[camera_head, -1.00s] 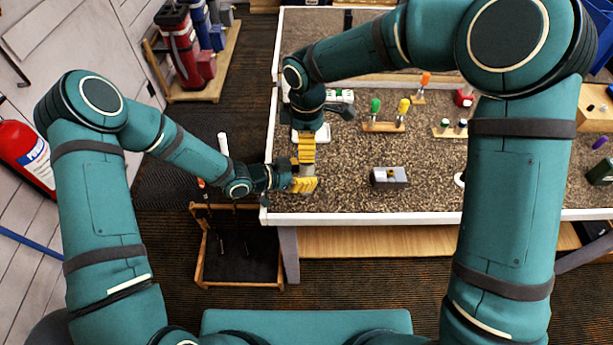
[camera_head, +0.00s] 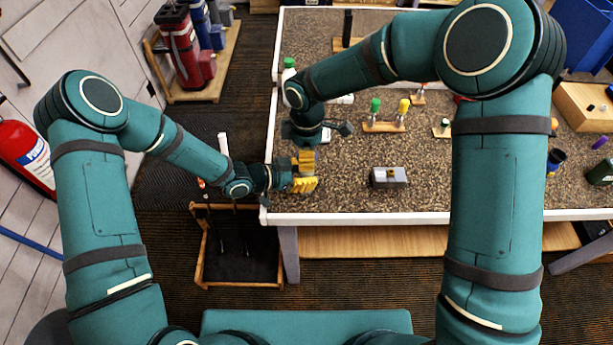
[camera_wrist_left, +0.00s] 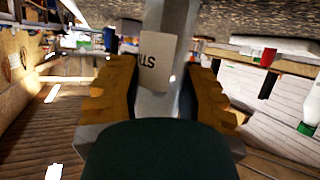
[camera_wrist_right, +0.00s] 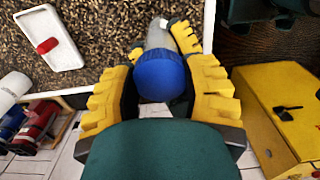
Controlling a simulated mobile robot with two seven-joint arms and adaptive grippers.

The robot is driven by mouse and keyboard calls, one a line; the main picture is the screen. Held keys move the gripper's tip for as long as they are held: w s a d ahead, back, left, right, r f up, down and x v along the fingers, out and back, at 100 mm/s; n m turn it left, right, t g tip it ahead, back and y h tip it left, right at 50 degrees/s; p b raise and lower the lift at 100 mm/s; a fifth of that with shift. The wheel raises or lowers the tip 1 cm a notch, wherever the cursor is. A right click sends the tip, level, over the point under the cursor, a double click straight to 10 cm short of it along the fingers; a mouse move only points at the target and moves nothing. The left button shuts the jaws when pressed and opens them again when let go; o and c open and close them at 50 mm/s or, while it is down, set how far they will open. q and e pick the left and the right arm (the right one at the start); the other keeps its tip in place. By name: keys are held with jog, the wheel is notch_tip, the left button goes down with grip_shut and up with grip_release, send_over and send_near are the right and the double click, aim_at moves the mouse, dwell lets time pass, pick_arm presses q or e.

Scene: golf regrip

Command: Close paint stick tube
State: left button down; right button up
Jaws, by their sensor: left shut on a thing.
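My left gripper (camera_wrist_left: 165,95) is shut on a grey tube (camera_wrist_left: 160,85) with a partly readable pale label. In the head view it is at the table's left edge, yellow fingers (camera_head: 303,184) showing. A blue cap (camera_wrist_right: 160,75) is in line with the tube's end; the grey tube (camera_wrist_right: 160,37) shows beyond it. I cannot tell whether cap and tube touch. My right gripper (camera_wrist_right: 160,95) has its fingers on both sides of the cap, but whether they press on it is unclear. In the head view its wrist hides much of its fingers.
A grey block-like device (camera_head: 388,177) lies on the speckled table (camera_head: 350,198). A wooden stand with green and yellow handles (camera_head: 383,126) stands behind it. A white tray with a red piece (camera_wrist_right: 60,55) shows in the right wrist view. A wooden floor rack (camera_head: 240,282) stands below the left edge.

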jog(key=shift+m, duration=1.6)
jog(key=o, duration=1.2)
jog(key=shift+o, duration=0.2)
jog(key=shift+r, duration=2.25)
jog(key=shift+o, duration=0.2)
